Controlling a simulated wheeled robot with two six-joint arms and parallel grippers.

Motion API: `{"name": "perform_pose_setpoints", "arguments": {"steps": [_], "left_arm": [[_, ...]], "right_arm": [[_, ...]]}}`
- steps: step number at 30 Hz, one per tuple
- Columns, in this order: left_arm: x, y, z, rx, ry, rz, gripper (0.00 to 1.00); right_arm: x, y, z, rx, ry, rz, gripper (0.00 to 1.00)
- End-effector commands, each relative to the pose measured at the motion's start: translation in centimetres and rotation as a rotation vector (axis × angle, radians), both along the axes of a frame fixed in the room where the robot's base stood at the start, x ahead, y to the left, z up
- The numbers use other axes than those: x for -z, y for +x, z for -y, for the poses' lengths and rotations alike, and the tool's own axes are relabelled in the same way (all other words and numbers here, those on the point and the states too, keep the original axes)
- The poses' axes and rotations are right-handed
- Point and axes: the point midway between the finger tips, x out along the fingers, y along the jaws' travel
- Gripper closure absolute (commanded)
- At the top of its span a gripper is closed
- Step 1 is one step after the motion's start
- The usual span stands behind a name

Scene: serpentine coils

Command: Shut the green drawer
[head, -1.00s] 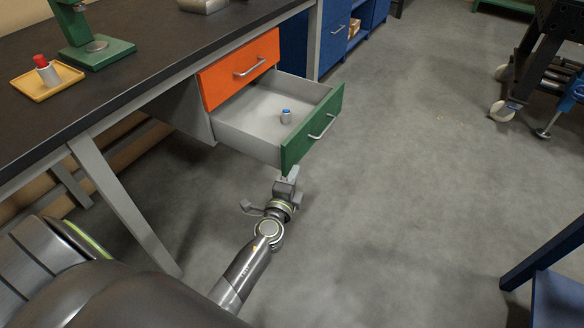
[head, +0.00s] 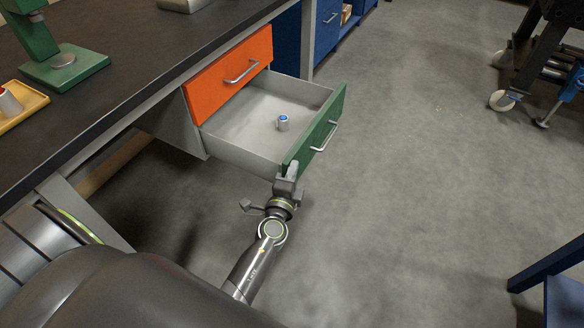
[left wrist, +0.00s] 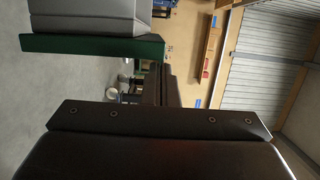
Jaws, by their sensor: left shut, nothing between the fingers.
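The green drawer (head: 316,128) stands pulled out below the shut orange drawer (head: 230,73) under the workbench. A small container with a blue top (head: 283,122) stands upright inside it. My left gripper (head: 291,170) is shut and empty at the near end of the green front, just below its top edge; I cannot tell whether it touches. The drawer's handle (head: 326,136) is on the outer face, beyond the gripper. In the left wrist view the green front (left wrist: 92,47) shows at upper left, with the gripper (left wrist: 160,118) dark in the foreground. My right gripper is not in view.
The black workbench top (head: 120,70) carries a green stand (head: 62,66) and a yellow tray (head: 22,108). A wheeled cart (head: 530,70) is at the upper right and a blue piece of furniture (head: 550,275) at the lower right. The floor between is clear.

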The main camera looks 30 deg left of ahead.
Motion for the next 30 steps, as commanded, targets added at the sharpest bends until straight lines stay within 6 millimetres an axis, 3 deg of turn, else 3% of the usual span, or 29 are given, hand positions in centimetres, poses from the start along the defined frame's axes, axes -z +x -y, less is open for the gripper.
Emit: {"name": "perform_pose_setpoints", "arguments": {"steps": [11, 17, 23, 30], "left_arm": [[0.0, 0.0, -0.1, 0.0, 0.001, 0.0, 1.0], [0.0, 0.1, -1.6, 0.0, 0.004, 0.001, 1.0], [0.0, 0.2, -5.4, 0.001, 0.009, 0.001, 1.0], [0.3, 0.4, -12.0, 0.001, 0.01, 0.001, 1.0]], "right_arm": [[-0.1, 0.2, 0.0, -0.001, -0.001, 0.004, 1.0], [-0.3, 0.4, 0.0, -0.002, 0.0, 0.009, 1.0], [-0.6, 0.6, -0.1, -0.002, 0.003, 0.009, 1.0], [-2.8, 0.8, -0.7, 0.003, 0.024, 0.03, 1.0]]}}
